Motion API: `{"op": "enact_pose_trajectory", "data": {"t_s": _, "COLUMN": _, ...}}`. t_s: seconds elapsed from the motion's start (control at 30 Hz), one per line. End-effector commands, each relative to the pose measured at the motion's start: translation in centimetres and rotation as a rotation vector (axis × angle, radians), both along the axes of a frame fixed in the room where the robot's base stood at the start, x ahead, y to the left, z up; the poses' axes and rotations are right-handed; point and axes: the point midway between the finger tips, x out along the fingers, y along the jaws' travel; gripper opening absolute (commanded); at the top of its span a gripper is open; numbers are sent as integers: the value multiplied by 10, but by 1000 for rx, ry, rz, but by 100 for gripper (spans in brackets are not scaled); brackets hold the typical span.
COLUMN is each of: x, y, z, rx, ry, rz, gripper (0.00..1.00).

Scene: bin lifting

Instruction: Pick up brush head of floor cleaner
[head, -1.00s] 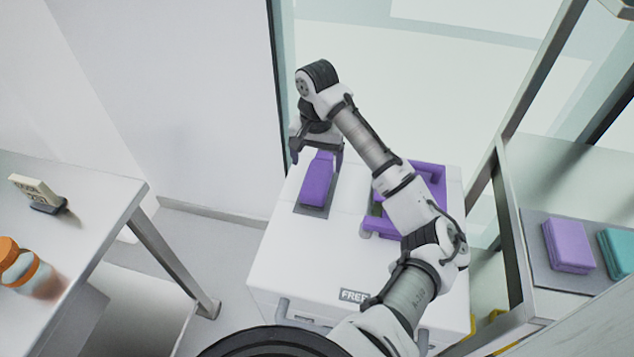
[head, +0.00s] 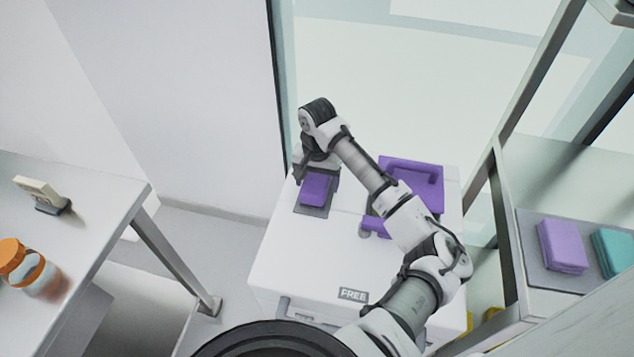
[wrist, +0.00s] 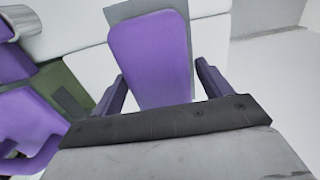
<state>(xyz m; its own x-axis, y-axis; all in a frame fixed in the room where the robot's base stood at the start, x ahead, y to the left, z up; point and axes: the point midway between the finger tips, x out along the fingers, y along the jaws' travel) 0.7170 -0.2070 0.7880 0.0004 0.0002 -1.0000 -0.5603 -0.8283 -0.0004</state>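A purple, flat block with rounded corners, which looks like the brush head (head: 315,189), lies on a grey pad (head: 312,211) on top of a white cabinet (head: 300,255). It fills the upper middle of the wrist view (wrist: 152,50). My gripper (wrist: 161,72) is open, with one dark finger on each side of the block. Gaps show between the fingers and its sides, and whether anything touches is unclear. In the head view my gripper (head: 318,170) is low over the block's far end and hides that part.
A purple piece with a handle (head: 415,172) sits right of the block on the cabinet, partly behind my arm. A metal-framed shelf at right holds purple cloths (head: 562,246) and teal cloths (head: 615,250). A table at left holds orange-capped bottles (head: 30,270). A glass wall stands behind.

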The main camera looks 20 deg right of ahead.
Motion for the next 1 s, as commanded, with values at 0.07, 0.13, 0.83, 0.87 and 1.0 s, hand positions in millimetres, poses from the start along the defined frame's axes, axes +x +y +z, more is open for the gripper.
{"op": "enact_pose_trajectory", "data": {"t_s": 0.07, "x": 0, "y": 0, "z": 0, "rx": 0, "ry": 0, "rz": 0, "gripper": 67}}
{"op": "enact_pose_trajectory", "data": {"t_s": 0.13, "x": 0, "y": 0, "z": 0, "rx": 0, "ry": 0, "rz": 0, "gripper": 57}}
{"op": "enact_pose_trajectory", "data": {"t_s": 0.83, "x": 1, "y": 0, "z": 18, "rx": 0, "ry": -2, "rz": 1, "gripper": 29}}
{"op": "enact_pose_trajectory", "data": {"t_s": 0.87, "x": 1, "y": 0, "z": 23, "rx": -1, "ry": -3, "rz": 2, "gripper": 29}}
{"op": "enact_pose_trajectory", "data": {"t_s": 1.0, "x": 1, "y": 1, "z": 57, "rx": -1, "ry": -5, "rz": 3, "gripper": 29}}
